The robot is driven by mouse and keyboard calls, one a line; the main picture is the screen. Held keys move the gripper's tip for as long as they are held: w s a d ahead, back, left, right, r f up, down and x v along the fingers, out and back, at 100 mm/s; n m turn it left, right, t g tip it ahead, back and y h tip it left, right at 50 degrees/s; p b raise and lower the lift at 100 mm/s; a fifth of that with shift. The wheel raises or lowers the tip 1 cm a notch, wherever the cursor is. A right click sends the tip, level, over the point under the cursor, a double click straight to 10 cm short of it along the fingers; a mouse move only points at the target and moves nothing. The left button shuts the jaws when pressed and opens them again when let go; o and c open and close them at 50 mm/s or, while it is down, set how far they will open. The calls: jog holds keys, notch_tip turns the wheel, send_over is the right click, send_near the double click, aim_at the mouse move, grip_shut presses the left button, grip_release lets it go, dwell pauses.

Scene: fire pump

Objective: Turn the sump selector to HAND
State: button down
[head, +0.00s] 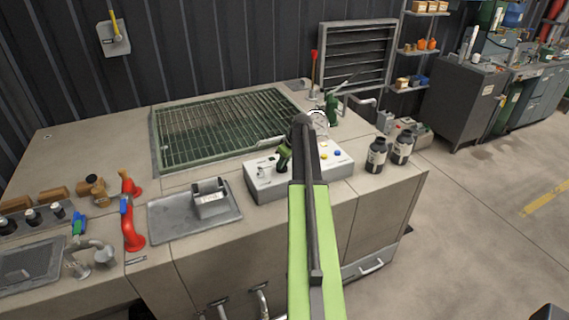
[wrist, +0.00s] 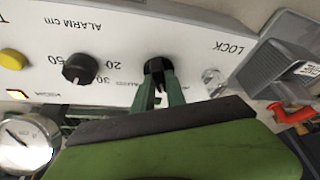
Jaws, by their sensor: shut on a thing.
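The pump control box (head: 266,190) is a pale box on the bench, with my arm passing in front of its middle. In the wrist view its panel (wrist: 120,40) appears upside down. My gripper (wrist: 160,88) has its green fingers shut on a black selector knob (wrist: 157,67), between the alarm dial and the LOCK marking. The fingers hide part of the knob and the lettering under it, so I cannot read its setting. My gripper also shows in the head view (head: 283,158), low over the box's left part.
A black ALARM cm dial (wrist: 80,68) and a yellow button (wrist: 12,59) sit beside the knob; a small metal lock part (wrist: 213,80) is on its other side. A grey tray (head: 165,225) lies left of the box, dark bottles (head: 376,155) right.

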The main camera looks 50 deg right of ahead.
jog(key=n, duration=0.2)
jog(key=n+y, duration=0.1)
jog(key=n, duration=0.1)
jog(key=shift+d+g+y, duration=0.2)
jog(key=shift+g+y, duration=0.1)
jog(key=shift+s+n+g+y, duration=0.1)
jog(key=shift+n+g+y, duration=0.3)
jog(key=shift+n, duration=1.2)
jog(key=shift+f, duration=0.1)
jog(key=c, duration=1.4)
grip_release()
jog(key=shift+o, duration=0.2)
